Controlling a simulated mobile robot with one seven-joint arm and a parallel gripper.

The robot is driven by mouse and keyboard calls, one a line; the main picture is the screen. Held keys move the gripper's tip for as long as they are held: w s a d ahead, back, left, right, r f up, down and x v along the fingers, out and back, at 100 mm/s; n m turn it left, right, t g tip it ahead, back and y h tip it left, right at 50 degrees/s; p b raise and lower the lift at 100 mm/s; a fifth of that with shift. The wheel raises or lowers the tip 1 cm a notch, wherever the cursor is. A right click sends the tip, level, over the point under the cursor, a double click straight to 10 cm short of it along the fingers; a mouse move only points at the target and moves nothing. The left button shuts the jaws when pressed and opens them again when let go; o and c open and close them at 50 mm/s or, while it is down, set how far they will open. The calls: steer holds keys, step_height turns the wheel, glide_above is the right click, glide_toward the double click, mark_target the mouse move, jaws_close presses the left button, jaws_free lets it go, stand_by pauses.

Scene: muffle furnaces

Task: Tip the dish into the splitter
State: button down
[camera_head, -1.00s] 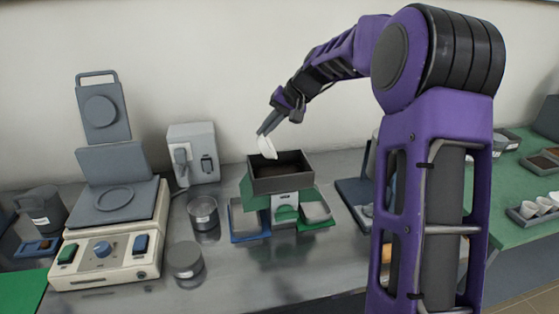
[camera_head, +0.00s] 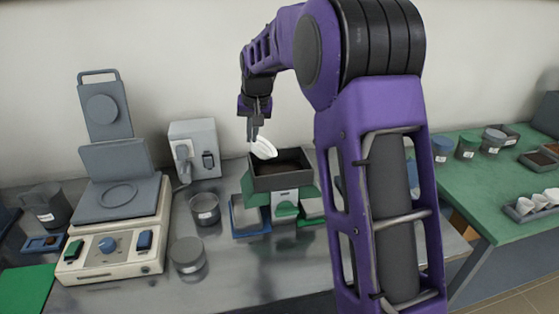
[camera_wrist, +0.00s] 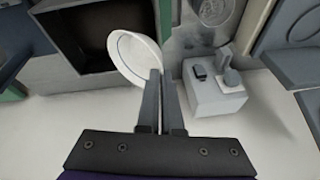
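The dish (camera_head: 264,148) is white and shallow. My gripper (camera_head: 254,138) is shut on its edge and holds it tilted, just above the back left of the splitter. The wrist view also shows the dish (camera_wrist: 137,58) at the fingertips of my gripper (camera_wrist: 162,75), with its rim gripped at one side. The splitter (camera_head: 277,183) has an open dark rectangular hopper on top of a green body. Dark material shows inside the hopper. A pan with a blue edge (camera_head: 250,219) and one with a green edge (camera_head: 311,209) sit at its two sides.
A beige press-like device (camera_head: 115,245) stands left, with a grey box (camera_head: 195,148) behind. A glass jar (camera_head: 205,209) and a lidded tin (camera_head: 187,255) stand left of the splitter. A green table (camera_head: 480,190) with cups is at right. My arm hides the bench right of the splitter.

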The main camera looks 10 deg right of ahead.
steer(key=shift+a+f+h, duration=0.25)
steer(key=shift+a+h, duration=0.2)
steer(key=shift+h, duration=0.05)
steer(key=shift+w+a+f+n+h, duration=0.15)
steer(key=shift+a+f+h, duration=0.15)
steer(key=shift+h, duration=0.4)
steer(key=shift+s+a+f+n+h, duration=0.1)
steer(key=shift+a+f+n+h, duration=0.1)
steer(key=shift+f+h, duration=0.35)
steer(key=shift+w+a+f+n+h, duration=0.1)
steer(key=shift+a+f+n+h, duration=0.1)
steer(key=shift+h, duration=0.65)
steer(key=shift+a+f+h+b, duration=0.15)
steer(key=shift+f+h+b, duration=0.45)
steer(key=shift+h, duration=0.2)
